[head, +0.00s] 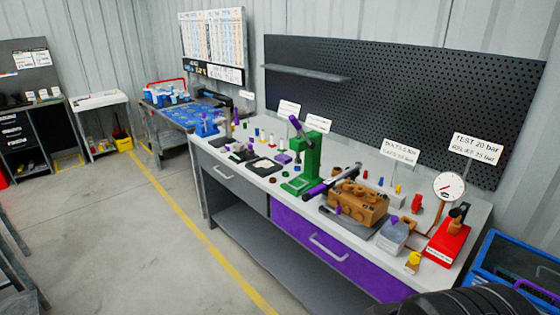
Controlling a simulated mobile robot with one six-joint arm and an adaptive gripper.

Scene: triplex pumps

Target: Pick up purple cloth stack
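A small, low purple item (283,159) lies on the grey workbench top (262,140), just left of the green press (304,160). It looks like it could be the purple cloth stack, but it is too small to tell folds or layers. My gripper does not show. A dark rounded part at the bottom right edge looks like part of my own arm and covers the near right corner of the view.
A blue crate (518,268) stands at the right. Open floor (130,225) lies left of the bench.

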